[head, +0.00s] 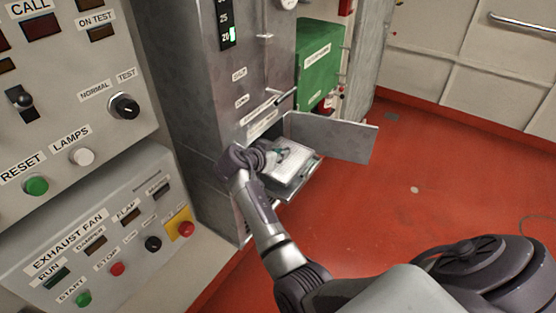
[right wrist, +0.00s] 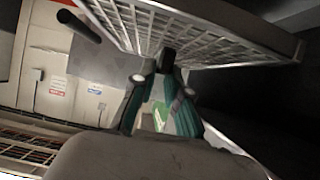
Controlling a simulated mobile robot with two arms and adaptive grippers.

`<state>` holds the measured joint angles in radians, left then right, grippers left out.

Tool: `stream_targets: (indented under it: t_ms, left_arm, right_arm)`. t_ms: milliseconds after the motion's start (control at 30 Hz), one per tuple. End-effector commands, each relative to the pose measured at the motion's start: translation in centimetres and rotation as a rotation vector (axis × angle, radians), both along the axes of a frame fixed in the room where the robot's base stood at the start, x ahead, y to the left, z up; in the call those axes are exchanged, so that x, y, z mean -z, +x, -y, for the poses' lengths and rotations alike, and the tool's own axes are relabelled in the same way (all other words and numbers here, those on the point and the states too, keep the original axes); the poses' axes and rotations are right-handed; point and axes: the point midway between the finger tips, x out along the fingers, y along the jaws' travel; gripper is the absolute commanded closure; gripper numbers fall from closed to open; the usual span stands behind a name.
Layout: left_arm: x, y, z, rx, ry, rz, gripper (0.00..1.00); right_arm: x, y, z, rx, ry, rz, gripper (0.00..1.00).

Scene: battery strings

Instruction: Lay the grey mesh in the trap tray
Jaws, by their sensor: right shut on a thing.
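The grey mesh (right wrist: 215,28) is a framed grid across the top of the right wrist view. My right gripper (right wrist: 165,62) has its teal fingers shut on the mesh's near edge. In the head view my right gripper (head: 281,154) is at the low opening of the grey cabinet, partly hidden by its own wrist. There the mesh (head: 291,169) shows as a pale square over the trap tray (head: 284,191), which sticks out of the opening. I cannot tell whether the mesh touches the tray floor. My left gripper is not in view.
An open grey door (head: 335,137) stands out to the right of the opening. The cabinet (head: 215,110) rises behind, with a green box (head: 318,65) beside it. The exhaust fan panel (head: 100,235) is at left. The red floor (head: 400,190) at right is clear.

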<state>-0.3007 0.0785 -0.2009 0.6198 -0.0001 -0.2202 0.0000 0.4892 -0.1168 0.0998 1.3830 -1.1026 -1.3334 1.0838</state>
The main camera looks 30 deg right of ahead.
Motion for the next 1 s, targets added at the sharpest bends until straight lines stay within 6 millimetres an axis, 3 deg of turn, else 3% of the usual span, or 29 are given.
stream_targets:
  t_ms: [200, 667, 700, 833, 1000]
  left_arm:
    - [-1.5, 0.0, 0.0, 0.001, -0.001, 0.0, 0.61]
    - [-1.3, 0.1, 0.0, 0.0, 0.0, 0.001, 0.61]
    - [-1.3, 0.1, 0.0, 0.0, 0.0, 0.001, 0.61]
    - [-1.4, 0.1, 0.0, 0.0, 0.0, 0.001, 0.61]
    - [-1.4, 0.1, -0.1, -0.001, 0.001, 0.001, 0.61]
  right_arm:
    - [2.7, 0.1, 0.0, -0.002, -0.003, -0.004, 1.0]
    - [3.9, 0.4, -0.2, -0.001, -0.001, 0.001, 1.0]
    - [4.0, 0.3, -0.2, 0.0, 0.002, -0.002, 0.84]
    - [3.9, 0.3, -0.2, -0.001, 0.001, -0.002, 0.63]
    - [3.9, 0.3, -0.2, -0.001, 0.001, -0.002, 0.61]
